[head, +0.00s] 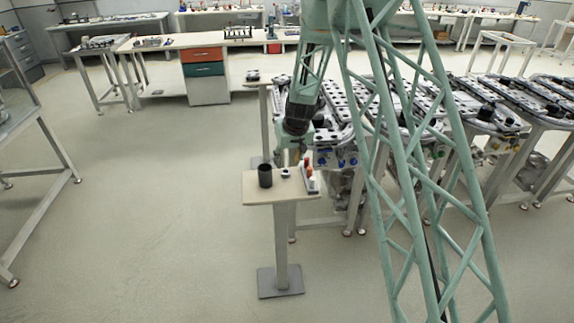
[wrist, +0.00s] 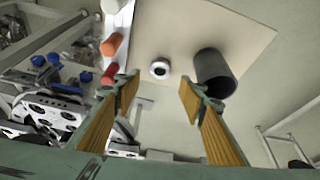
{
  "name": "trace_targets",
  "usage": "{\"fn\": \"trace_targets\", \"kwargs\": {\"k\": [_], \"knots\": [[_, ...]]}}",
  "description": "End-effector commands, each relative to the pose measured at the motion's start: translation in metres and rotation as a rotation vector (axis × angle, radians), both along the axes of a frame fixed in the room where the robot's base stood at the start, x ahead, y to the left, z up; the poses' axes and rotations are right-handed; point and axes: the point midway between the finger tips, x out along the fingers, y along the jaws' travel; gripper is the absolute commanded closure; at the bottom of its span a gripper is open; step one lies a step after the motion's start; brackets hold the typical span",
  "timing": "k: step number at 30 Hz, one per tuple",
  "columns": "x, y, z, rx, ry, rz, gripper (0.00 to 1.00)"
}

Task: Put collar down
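The collar is most likely the small pale ring with a dark hole (wrist: 160,69), seen in the wrist view. It appears to rest on the small beige pedestal table (wrist: 190,25). In the head view it shows as a small light and dark piece (head: 286,173) near the table's middle. My gripper (wrist: 159,97) is open, with its wood-coloured finger pads apart and nothing between them. The ring lies beyond the fingertips, roughly in line with the gap. In the head view my gripper is close above the table, its fingers too small to make out clearly.
A black cylinder (head: 265,175) stands left of the ring in the head view; in the wrist view it (wrist: 214,72) is near the right finger. A white holder with orange and red pegs (head: 311,180) is at the table's right edge. Track tables (head: 420,100) crowd behind; open floor lies left.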

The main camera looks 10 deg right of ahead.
Motion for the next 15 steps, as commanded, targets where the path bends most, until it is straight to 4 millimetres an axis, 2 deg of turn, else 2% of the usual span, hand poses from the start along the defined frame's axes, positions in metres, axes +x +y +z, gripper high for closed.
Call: {"fn": "trace_targets", "kwargs": {"k": [9,15], "knots": [[-0.012,-0.001,0.030,0.000,0.000,0.000,0.62],[-0.016,-0.001,0.038,0.000,0.000,0.001,0.62]]}}
